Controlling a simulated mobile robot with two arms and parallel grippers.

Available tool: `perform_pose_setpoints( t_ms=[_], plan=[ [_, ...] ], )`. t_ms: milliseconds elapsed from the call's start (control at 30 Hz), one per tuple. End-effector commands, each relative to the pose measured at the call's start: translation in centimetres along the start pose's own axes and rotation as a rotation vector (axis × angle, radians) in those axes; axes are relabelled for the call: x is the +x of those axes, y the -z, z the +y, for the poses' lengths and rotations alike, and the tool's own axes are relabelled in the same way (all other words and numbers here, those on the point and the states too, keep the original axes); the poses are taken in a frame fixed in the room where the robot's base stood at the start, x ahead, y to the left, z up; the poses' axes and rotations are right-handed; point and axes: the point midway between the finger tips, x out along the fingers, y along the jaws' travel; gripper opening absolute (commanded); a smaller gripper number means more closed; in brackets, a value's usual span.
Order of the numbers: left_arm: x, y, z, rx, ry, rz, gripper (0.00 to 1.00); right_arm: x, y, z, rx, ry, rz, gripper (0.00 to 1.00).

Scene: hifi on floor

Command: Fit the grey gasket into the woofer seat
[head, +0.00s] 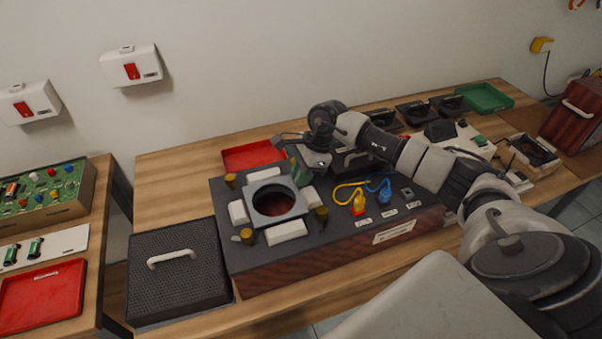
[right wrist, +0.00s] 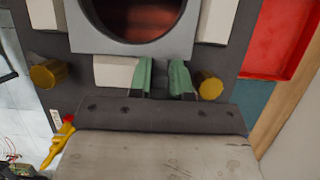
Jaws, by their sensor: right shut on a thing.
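The grey gasket (head: 258,213) is a square plate with a large round hole. It lies over the woofer opening (head: 275,201) in the dark speaker panel, between white blocks; I cannot tell whether it sits flush or slightly above. In the right wrist view the gasket (right wrist: 135,48) shows at the top, with the dark reddish opening through its hole. My right gripper (head: 297,168) is at the gasket's far right side, shut on its edge. Its green fingertips (right wrist: 162,65) meet that edge, and the exact contact is partly hidden. My left gripper is not in view.
White blocks (head: 286,232) and brass-coloured posts (head: 246,236) surround the opening. Yellow and blue cables (head: 358,203) lie on the panel to the right. A black speaker grille (head: 175,275) with a handle lies at left. A red tray (head: 250,156) is behind.

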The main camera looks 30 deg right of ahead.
Motion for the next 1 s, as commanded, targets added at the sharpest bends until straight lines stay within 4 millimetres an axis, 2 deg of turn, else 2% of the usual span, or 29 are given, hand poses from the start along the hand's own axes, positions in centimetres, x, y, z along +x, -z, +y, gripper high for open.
perform_pose_setpoints(
  t_ms=[267,567,600,767,1000],
  plan=[
    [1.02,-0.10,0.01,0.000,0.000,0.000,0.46,1.00,0.43,-0.01,0.000,0.000,0.000,0.00],
    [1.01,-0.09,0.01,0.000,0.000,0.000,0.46,1.01,0.43,-0.01,0.000,0.000,0.000,0.00],
    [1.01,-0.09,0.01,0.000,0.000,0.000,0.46,1.01,0.43,-0.01,0.000,0.000,0.000,0.23],
    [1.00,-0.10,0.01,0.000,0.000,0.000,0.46,1.06,0.44,0.07,0.000,-0.003,0.000,0.47],
    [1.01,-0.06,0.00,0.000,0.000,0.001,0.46,1.27,0.46,0.28,0.000,-0.012,0.002,0.48]
  ],
)
